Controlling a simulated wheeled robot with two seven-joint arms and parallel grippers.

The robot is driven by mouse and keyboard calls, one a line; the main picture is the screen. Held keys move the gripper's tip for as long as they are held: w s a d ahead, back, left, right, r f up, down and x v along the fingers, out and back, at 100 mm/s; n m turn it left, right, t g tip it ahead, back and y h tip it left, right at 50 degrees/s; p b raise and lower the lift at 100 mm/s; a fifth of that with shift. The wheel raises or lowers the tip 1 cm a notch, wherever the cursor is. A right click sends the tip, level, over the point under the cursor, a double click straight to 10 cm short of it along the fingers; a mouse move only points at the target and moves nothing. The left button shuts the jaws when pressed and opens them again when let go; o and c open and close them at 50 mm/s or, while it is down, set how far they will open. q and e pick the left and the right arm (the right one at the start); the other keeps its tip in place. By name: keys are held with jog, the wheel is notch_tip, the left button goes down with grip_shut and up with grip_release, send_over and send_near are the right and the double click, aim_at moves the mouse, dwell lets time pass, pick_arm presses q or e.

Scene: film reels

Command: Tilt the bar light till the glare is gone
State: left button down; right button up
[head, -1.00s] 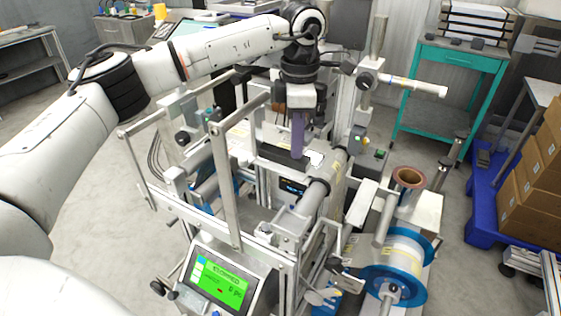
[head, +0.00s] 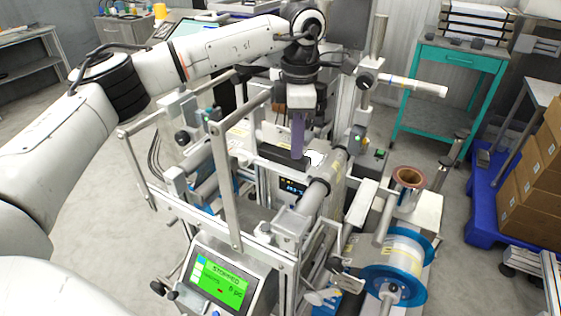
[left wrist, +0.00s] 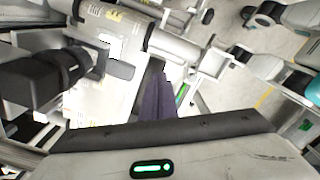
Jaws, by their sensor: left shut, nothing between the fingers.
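A short black bar (head: 285,157), which looks like the bar light, sits across the top of the machine in the middle of the head view. A bright white patch (head: 316,158), like glare, lies at its right end on the pale web. My left gripper (head: 298,155) points down with its purple fingers shut and empty, at the bar; I cannot tell whether they touch it. In the left wrist view the purple fingers (left wrist: 157,95) show edge-on beside a dark bar end (left wrist: 120,69) and a white patch (left wrist: 113,45). My right gripper is not in view.
Upright metal posts (head: 224,185) and rollers surround the bar closely. A small blue-digit display (head: 293,187) sits below it. A green-screen panel (head: 220,280) reading STOPPED is in front. A blue-flanged reel (head: 405,268) stands at right.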

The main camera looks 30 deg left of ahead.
aim_at(296, 164)
pick_arm(q)
jog(key=shift+f, duration=0.55)
jog(key=shift+s+f+b, duration=0.2)
jog(key=shift+f+b, duration=0.3)
jog(key=shift+f, duration=0.05)
dwell(0.4)
jog(key=shift+s+d+f+b, duration=0.15)
jog(key=shift+s+f+b, duration=0.05)
jog(key=shift+f+b, duration=0.4)
jog(key=shift+s+d+f+b, duration=0.2)
jog(key=shift+f+b, duration=0.15)
jog(key=shift+f, duration=0.35)
dwell(1.4)
jog(key=shift+r, duration=0.1)
jog(key=r+p, duration=0.2)
jog(key=w+r+p, duration=0.1)
jog(key=r+p, duration=0.1)
jog(key=shift+w+a+r, duration=0.1)
jog(key=shift+a+r, duration=0.05)
jog(key=shift+r, duration=0.1)
jog(key=shift+a+r+p, duration=0.15)
jog(key=shift+r+p, duration=0.8)
jog(key=shift+r, duration=0.15)
